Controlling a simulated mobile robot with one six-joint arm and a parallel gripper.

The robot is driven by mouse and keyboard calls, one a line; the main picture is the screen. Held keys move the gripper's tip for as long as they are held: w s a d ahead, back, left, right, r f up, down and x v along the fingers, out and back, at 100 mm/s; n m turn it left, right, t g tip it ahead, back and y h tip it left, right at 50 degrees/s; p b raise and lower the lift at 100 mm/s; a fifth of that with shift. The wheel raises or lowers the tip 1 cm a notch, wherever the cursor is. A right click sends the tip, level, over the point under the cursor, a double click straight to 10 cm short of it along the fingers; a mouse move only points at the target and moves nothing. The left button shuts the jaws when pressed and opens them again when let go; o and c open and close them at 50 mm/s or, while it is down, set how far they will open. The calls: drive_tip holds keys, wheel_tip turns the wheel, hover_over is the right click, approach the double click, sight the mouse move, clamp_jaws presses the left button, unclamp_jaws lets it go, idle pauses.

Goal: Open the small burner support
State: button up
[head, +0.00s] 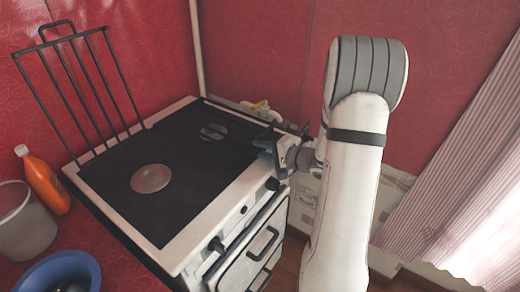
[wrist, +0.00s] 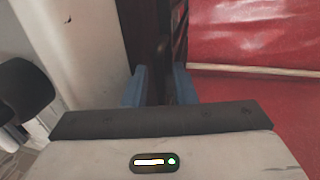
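The stove (head: 175,247) has a black top with a raised rack (head: 88,95) standing upright over its left, larger burner (head: 151,178). The right, smaller burner (head: 213,131) shows through dark bars lying flat over it, apparently the small burner support, hard to make out against the black top. My gripper is at the stove's right edge, partly hidden by my arm in the head view. In the wrist view its two blue fingers (wrist: 159,88) stand apart, with a dark edge between and beyond them. I cannot tell whether they touch it.
An orange bottle (head: 43,180), a grey bucket (head: 25,222) and a blue bowl (head: 60,272) stand left of the stove. A small yellow item (head: 261,106) lies behind its right side. Red walls are close behind; a striped curtain (head: 455,160) hangs at right.

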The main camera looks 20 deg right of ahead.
clamp_jaws()
idle(0.5)
